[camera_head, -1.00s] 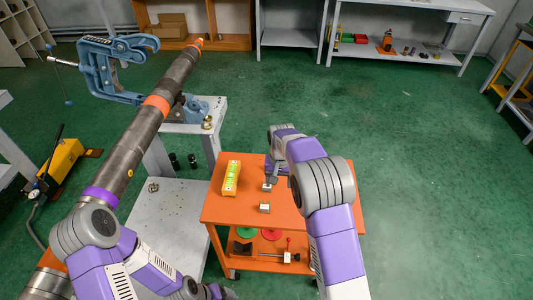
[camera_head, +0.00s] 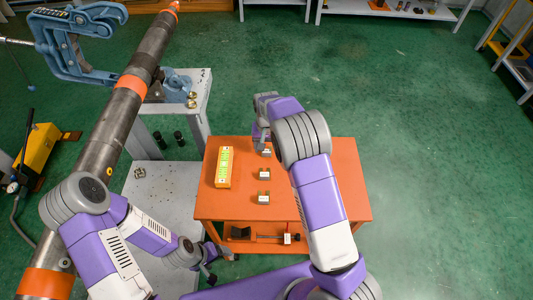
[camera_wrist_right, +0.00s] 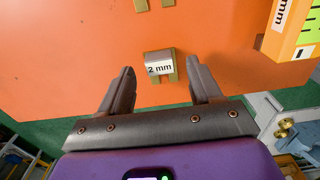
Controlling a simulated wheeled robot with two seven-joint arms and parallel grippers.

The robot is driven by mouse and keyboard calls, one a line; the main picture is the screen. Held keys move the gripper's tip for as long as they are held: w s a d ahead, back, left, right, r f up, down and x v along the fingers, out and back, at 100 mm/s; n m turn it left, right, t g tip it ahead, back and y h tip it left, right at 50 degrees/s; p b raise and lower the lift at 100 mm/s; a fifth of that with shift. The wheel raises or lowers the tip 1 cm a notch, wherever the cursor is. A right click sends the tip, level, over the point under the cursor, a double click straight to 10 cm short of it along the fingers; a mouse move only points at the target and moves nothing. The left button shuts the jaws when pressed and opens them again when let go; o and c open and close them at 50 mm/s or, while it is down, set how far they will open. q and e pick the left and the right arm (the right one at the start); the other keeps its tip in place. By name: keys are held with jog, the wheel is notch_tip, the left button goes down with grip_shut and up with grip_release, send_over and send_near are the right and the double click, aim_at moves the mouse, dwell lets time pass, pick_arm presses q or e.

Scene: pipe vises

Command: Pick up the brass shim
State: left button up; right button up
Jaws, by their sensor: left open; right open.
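Several small brass shims with pale labels sit in a column on the orange table. The far one (camera_head: 266,152) is partly hidden by my right gripper; the middle one (camera_head: 264,174) and near one (camera_head: 263,198) are clear. In the right wrist view a brass shim labelled "2 mm" (camera_wrist_right: 160,66) lies ahead, between the lines of my right fingers. My right gripper (camera_wrist_right: 160,84) is open and empty, its fingertips spread either side of that shim, with no contact visible. My left gripper (camera_head: 210,264) is open, low at the table's front left.
A yellow-green box (camera_head: 223,167) lies on the orange table (camera_head: 335,185), left of the shims. A long pipe (camera_head: 115,115) in a blue vise (camera_head: 70,45) stands left, beside a grey stand (camera_head: 155,195). The table's right side is clear.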

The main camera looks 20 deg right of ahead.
notch_tip(320, 180, down, 2)
jog(key=shift+f, duration=0.1)
jog(key=c, duration=1.1)
